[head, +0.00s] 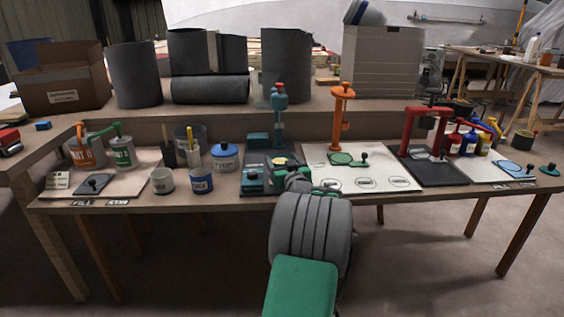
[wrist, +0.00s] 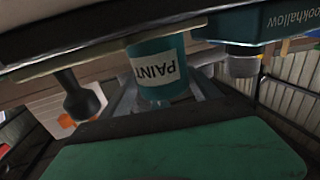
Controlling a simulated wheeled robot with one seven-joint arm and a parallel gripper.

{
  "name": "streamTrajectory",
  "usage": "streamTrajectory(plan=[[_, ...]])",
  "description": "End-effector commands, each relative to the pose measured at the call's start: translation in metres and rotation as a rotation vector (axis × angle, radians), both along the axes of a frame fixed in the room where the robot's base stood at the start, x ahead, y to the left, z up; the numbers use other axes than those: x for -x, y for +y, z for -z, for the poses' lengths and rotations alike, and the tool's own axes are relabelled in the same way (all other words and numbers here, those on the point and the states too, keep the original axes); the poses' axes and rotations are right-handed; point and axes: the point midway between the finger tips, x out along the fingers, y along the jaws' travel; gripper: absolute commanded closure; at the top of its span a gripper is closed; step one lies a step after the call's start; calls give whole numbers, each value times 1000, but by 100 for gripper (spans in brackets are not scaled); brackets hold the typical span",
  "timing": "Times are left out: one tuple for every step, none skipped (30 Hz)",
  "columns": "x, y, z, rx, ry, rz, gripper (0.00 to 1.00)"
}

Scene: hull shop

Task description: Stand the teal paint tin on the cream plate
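The teal paint tin (wrist: 162,72) shows in the wrist view, with a white PAINT label. My gripper (wrist: 163,92) has grey fingers on both sides of the tin and appears shut on it. A beige-edged surface crosses the tin's upper end in that view; I cannot tell whether they touch. In the head view my gripper (head: 300,182) is low at the front edge of the bench, in front of the teal press (head: 279,118). The cream plate (head: 280,160) shows as a small pale disc at the press's foot. My arm hides the tin there.
A teal box (head: 252,180) lies left of my gripper. A white board (head: 385,178) with an orange press (head: 341,120) is on the right. Dark rolls (head: 287,80) stand behind.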

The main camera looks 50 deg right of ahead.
Motion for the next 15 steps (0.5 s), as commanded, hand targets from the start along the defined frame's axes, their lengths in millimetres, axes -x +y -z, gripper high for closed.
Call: streamTrajectory(plan=[[0, 0, 0, -1, -1, 0, 23], [0, 0, 0, -1, -1, 0, 21], [0, 0, 0, -1, -1, 0, 18], [0, 0, 0, -1, -1, 0, 18], [0, 0, 0, -1, -1, 0, 18], [0, 0, 0, -1, -1, 0, 18], [0, 0, 0, -1, -1, 0, 18], [0, 0, 0, -1, -1, 0, 18], [0, 0, 0, -1, -1, 0, 18], [0, 0, 0, -1, -1, 0, 18], [0, 0, -1, -1, -1, 0, 18], [0, 0, -4, -1, -1, 0, 18], [1, 0, -6, -1, -1, 0, 18], [5, 3, -4, -2, 0, 1, 18], [11, 6, -5, -2, -1, 2, 18]])
